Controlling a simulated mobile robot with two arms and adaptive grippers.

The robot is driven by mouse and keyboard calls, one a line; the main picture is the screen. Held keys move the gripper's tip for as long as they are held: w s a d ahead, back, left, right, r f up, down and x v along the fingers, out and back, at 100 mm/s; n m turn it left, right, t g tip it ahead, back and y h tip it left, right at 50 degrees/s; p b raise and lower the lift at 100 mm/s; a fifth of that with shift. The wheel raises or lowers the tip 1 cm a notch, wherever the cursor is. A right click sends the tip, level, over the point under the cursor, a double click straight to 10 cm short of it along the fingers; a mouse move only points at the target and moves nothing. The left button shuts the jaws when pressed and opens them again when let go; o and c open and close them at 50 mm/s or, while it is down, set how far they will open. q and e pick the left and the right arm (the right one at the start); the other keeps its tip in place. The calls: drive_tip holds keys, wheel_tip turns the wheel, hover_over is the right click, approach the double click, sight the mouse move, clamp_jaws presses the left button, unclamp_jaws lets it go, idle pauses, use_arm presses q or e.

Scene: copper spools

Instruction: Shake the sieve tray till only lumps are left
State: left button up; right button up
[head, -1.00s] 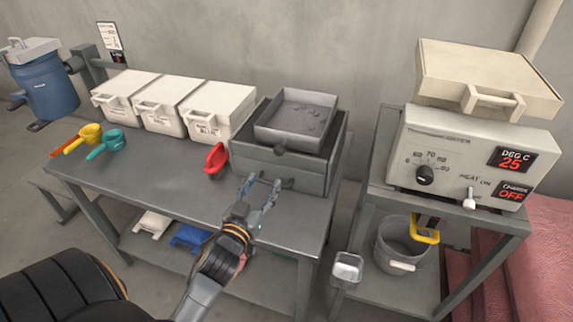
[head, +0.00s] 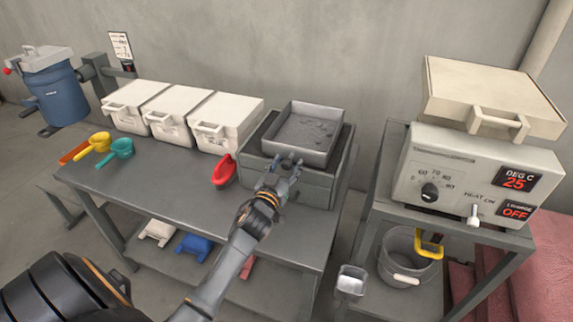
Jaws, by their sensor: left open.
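The sieve tray (head: 333,152) is a grey square tray with raised walls. It sits on top of a dark grey box (head: 318,187) at the right end of the metal bench. Some dark lumps (head: 310,130) lie on its floor; any finer material is hard to tell at this size. My left gripper (head: 287,160) is open and empty, with its fingertips at the tray's near left side, close to a small knob on the front. I cannot tell whether they touch. My right gripper is not in view.
Three white lidded bins (head: 180,115) stand along the back of the bench (head: 165,185). A red scoop (head: 224,171), a teal scoop (head: 118,151) and a yellow scoop (head: 97,143) lie on it. A heater box (head: 465,178) reading 25 and OFF stands on the right, above a bucket (head: 408,258).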

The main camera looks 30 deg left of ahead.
use_arm(q)
clamp_jaws()
drive_tip(key=shift+s+a+p, duration=0.15)
drive_tip(key=shift+s+a, duration=0.05)
drive_tip(key=shift+a, duration=0.55)
drive_tip(key=shift+s+a+p, duration=0.15)
drive_tip(key=shift+a, duration=0.55)
drive_tip(key=shift+s+a+p, duration=0.15)
drive_tip(key=shift+s+a, duration=0.05)
drive_tip(key=shift+a, duration=0.55)
unclamp_jaws()
drive_tip(key=shift+d, duration=0.1)
drive_tip(key=v, duration=1.2)
